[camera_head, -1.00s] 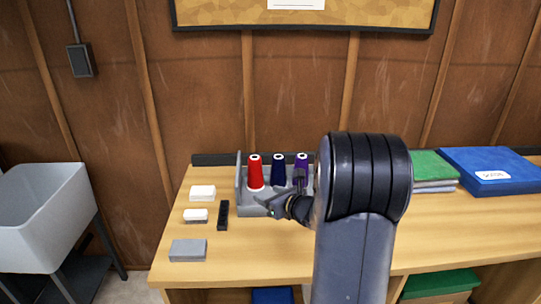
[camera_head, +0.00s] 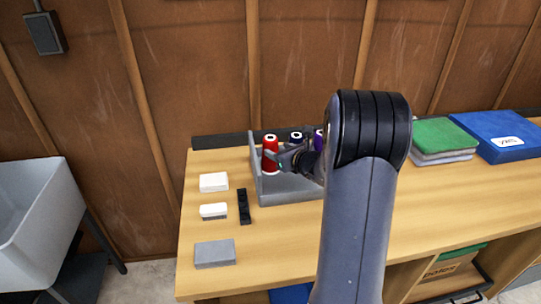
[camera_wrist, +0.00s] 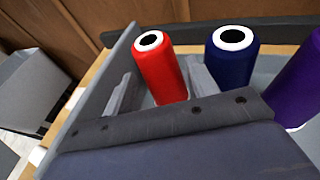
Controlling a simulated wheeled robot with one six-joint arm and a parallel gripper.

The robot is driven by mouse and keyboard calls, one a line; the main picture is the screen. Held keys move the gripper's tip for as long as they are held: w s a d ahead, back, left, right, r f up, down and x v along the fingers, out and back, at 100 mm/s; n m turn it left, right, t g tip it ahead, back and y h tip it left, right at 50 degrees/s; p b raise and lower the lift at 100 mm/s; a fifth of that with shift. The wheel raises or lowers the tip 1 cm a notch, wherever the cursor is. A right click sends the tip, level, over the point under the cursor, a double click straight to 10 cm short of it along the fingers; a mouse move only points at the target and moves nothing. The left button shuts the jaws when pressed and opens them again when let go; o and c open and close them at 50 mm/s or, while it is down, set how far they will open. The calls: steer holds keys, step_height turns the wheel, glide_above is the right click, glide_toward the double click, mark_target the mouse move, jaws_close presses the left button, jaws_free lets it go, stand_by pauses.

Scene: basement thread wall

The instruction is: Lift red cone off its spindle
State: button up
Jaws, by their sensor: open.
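The red cone (camera_head: 270,147) stands upright at the left end of a grey rack on the bench, and its white top with a dark hole shows in the wrist view (camera_wrist: 160,75). My gripper (camera_head: 277,160) is at the red cone's front right side in the head view. In the wrist view its open fingers appear on the left and right of the cone's lower part; I cannot tell whether they touch it. The spindle is hidden inside the cone. A dark blue cone (camera_wrist: 232,57) and a purple cone (camera_wrist: 297,88) stand to the right.
The grey rack (camera_head: 282,190) has a raised left side wall close to the red cone. White blocks (camera_head: 214,182), a black strip (camera_head: 244,206) and a grey block (camera_head: 215,253) lie left of it. Green and blue items (camera_head: 500,135) lie at right.

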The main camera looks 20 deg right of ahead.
mark_target(275, 148)
steer(key=x, duration=0.5)
steer(key=shift+w+a+p, duration=0.1)
steer(key=shift+a+p, duration=0.1)
steer(key=shift+p, duration=0.15)
steer(key=shift+r, duration=0.1)
steer(key=c, duration=0.8)
